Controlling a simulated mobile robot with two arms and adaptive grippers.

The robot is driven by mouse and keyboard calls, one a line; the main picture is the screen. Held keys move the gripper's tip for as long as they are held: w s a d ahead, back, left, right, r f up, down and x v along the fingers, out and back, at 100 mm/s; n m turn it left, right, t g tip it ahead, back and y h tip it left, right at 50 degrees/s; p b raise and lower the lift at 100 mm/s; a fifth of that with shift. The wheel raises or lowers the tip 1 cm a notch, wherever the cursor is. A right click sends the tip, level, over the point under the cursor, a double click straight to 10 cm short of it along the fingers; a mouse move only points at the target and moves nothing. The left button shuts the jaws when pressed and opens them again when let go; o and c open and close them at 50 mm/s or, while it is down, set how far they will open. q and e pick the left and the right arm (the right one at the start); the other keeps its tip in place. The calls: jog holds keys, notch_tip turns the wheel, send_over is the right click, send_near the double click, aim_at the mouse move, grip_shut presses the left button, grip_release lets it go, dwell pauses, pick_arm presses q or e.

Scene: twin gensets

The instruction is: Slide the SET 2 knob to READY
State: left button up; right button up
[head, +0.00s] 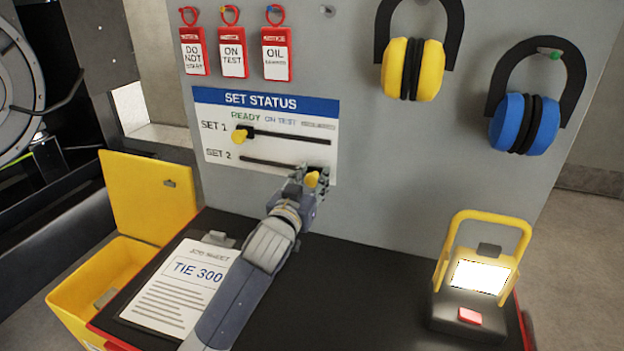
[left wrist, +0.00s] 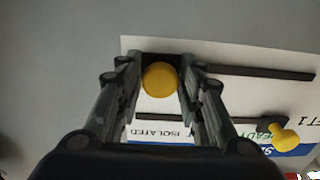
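The SET STATUS board (head: 265,104) is on the grey panel, with READY at the left, ON TEST in the middle and a further label at the right. The yellow SET 2 knob (head: 312,179) is at the right end of the lower slot (head: 270,161). My left gripper (head: 310,183) is at this knob, its fingers on either side. In the left wrist view, the knob (left wrist: 160,80) sits between the fingertips (left wrist: 160,72); whether they press on it is unclear. The yellow SET 1 knob (head: 240,135) is at the left end of its slot, under READY. My right gripper is not in view.
Red tags (head: 232,55) and yellow (head: 412,70) and blue (head: 525,122) ear defenders hang on the panel. A job sheet (head: 180,288) lies on the dark top below, near an open yellow box (head: 148,195). A lit work lamp (head: 478,276) stands at the right.

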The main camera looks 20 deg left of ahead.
pick_arm(q)
jog(key=shift+a, duration=0.2)
grip_shut()
jog(key=a+p, duration=0.2)
jog(key=a, duration=0.6)
jog(key=shift+w+a, duration=0.1)
jog(key=shift+a, duration=0.3)
jog(key=shift+d, duration=0.1)
jog(key=shift+r, duration=0.1)
jog(key=o, duration=1.1)
grip_release()
jog(key=shift+w, duration=0.1)
jog(key=s, duration=1.2)
jog(key=shift+a, duration=0.2)
jog(key=shift+p, duration=0.3)
